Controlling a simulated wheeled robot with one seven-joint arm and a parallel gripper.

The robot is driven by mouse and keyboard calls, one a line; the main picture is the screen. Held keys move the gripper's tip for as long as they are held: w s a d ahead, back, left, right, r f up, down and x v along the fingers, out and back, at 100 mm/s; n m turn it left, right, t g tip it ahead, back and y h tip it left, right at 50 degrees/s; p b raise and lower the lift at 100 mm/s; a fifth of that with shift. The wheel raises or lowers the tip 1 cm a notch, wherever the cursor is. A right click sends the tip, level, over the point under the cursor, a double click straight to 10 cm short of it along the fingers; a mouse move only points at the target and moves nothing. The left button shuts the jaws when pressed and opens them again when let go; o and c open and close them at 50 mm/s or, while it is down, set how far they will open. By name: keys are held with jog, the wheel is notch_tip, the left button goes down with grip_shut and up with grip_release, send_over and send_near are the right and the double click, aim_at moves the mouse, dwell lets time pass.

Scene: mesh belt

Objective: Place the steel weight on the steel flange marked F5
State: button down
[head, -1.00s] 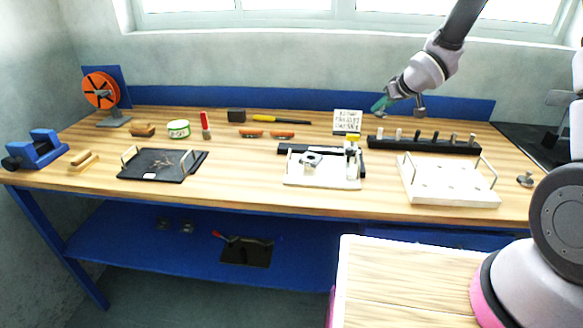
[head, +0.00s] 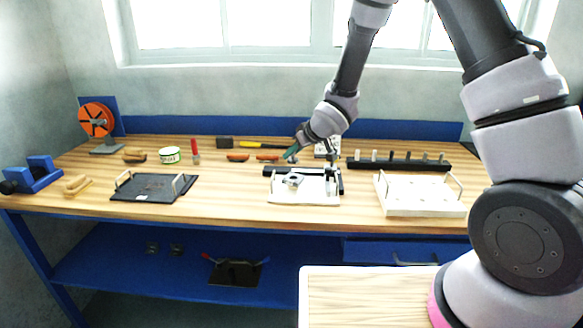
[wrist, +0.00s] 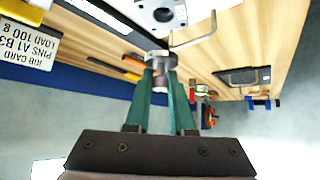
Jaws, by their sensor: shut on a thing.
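My gripper (wrist: 160,75) has green fingers, shut on the steel weight (wrist: 160,56), a round metal piece with a wider disc at its far end. In the head view my gripper (head: 290,153) is above and behind the left white tray (head: 305,200), apart from the table; the weight is not clear there. A steel flange (head: 293,179) with a central hole lies on that tray. A plate with a hole, probably this flange, shows at the top of the wrist view (wrist: 160,14), beyond the weight. I cannot read an F5 mark.
A job card (wrist: 22,42) reads pins A1 B3, load 100 g. A black rack of pegs (head: 400,165) and a white tray with handles (head: 420,208) stand right. A black tray (head: 150,188) is left. Handled tools lie behind. Bare wood separates the black tray from the left white tray.

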aim_at(297, 161)
jog(key=shift+f, duration=2.1)
jog(key=shift+f, duration=0.1)
jog(key=shift+f, duration=0.55)
jog(key=c, duration=0.8)
grip_release()
jog(key=shift+o, duration=0.2)
